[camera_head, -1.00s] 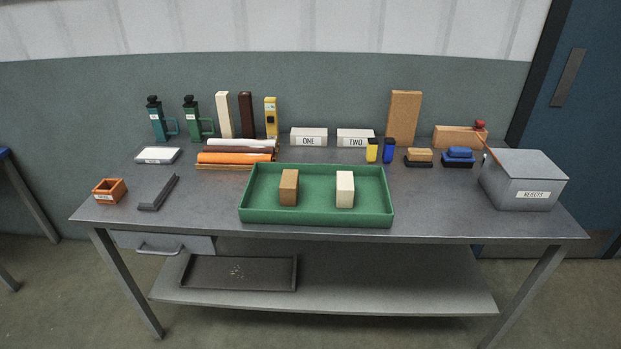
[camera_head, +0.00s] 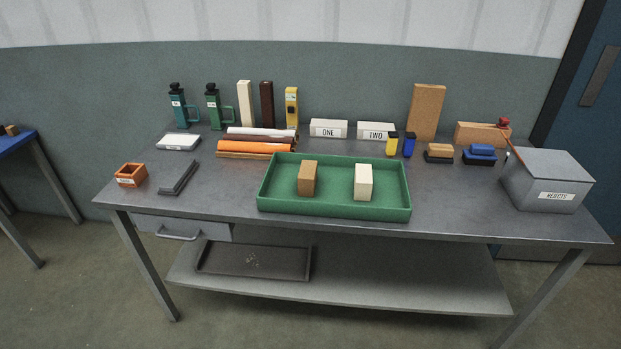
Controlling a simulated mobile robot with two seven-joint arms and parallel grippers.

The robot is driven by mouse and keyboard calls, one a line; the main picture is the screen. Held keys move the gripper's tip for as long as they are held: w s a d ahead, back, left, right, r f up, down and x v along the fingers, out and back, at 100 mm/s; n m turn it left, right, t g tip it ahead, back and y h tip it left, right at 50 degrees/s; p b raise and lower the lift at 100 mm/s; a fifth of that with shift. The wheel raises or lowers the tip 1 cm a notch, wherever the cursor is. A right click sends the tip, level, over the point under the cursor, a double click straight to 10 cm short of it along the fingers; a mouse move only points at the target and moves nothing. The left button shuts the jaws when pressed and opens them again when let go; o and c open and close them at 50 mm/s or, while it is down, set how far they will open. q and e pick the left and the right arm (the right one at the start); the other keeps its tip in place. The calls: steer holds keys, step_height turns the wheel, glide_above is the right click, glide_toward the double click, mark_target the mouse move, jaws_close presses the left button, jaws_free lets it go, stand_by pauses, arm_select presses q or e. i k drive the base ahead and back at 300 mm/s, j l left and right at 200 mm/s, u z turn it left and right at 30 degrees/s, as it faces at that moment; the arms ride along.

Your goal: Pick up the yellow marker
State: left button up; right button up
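The yellow marker (camera_head: 391,147), a short yellow body with a dark cap, stands upright on the grey workbench (camera_head: 225,198). It is just in front of the white block labelled TWO (camera_head: 376,130). A similar blue marker (camera_head: 408,147) stands close to its right. Neither of my grippers shows in the head view.
A green tray (camera_head: 334,210) with a brown block (camera_head: 308,178) and a white block (camera_head: 363,182) lies in front of the markers. Stamps (camera_head: 438,153) and a grey REJECTS box (camera_head: 546,180) stand to the right. Orange and white rolls (camera_head: 256,147) lie left.

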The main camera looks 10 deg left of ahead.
mark_target(393, 137)
steer(key=l+u, duration=0.2)
steer(key=u, duration=0.55)
steer(key=l+u, duration=0.35)
steer(key=l, duration=0.15)
steer(key=k+l+u, duration=0.2)
steer(key=l+u, duration=0.2)
steer(key=k+l, duration=0.1)
steer(key=l, duration=0.25)
steer(key=k+l+u, duration=0.15)
steer(key=l, duration=0.2)
steer(key=k+l, duration=0.15)
steer(key=l, duration=0.2)
steer(key=l+u, duration=0.05)
